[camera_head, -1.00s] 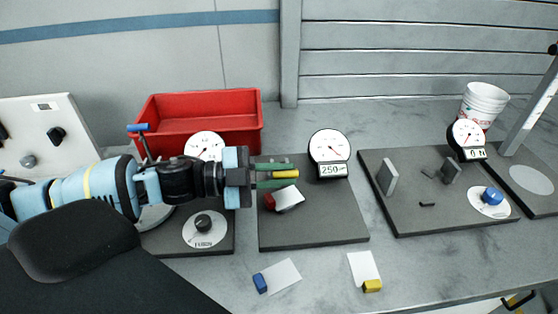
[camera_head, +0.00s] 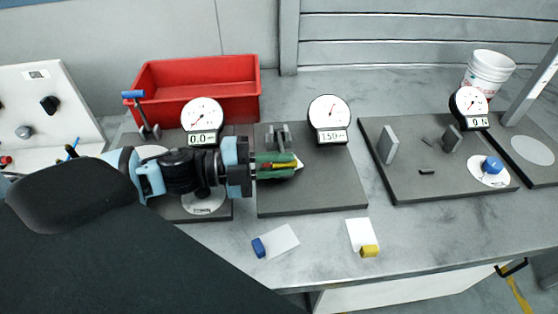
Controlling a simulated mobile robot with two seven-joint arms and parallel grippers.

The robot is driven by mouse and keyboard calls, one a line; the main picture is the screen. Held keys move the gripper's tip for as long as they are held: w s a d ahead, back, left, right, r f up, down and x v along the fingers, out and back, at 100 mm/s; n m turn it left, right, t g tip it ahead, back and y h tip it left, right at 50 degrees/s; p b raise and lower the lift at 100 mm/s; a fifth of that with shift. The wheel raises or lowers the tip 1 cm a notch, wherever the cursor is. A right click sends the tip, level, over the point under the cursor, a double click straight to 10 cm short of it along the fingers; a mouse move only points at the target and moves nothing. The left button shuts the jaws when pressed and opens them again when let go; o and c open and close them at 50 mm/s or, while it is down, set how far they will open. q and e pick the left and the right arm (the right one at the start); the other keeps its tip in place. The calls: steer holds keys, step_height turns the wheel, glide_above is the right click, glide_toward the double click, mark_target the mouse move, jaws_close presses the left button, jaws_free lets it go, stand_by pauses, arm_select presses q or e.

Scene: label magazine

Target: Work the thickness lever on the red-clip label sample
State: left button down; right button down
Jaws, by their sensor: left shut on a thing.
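The thickness gauge stands on the middle dark plate (camera_head: 325,190). Its dial (camera_head: 329,112) has a readout below that seems to read 150. Grey lever supports (camera_head: 277,137) rise left of the dial. My left gripper (camera_head: 278,165) has green fingers shut around the lever's yellow handle (camera_head: 282,165), low over the plate. The red-clip label sample is mostly hidden by the fingers; a white edge of it (camera_head: 299,163) shows at their tips, and I cannot tell whether it is touched. My right gripper is not in view.
A gauge with its own lever (camera_head: 141,112) stands left, before a red bin (camera_head: 197,90). A blue-clip sample (camera_head: 279,241) and a yellow-clip sample (camera_head: 363,236) lie at the front. A plate with a blue knob (camera_head: 492,165) and a white bucket (camera_head: 486,73) are right.

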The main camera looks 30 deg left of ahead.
arm_select(q)
steer(key=shift+w+a, duration=0.1)
steer(key=shift+w, duration=0.05)
steer(key=c, duration=1.4)
jaws_free()
steer(key=shift+o, duration=0.2)
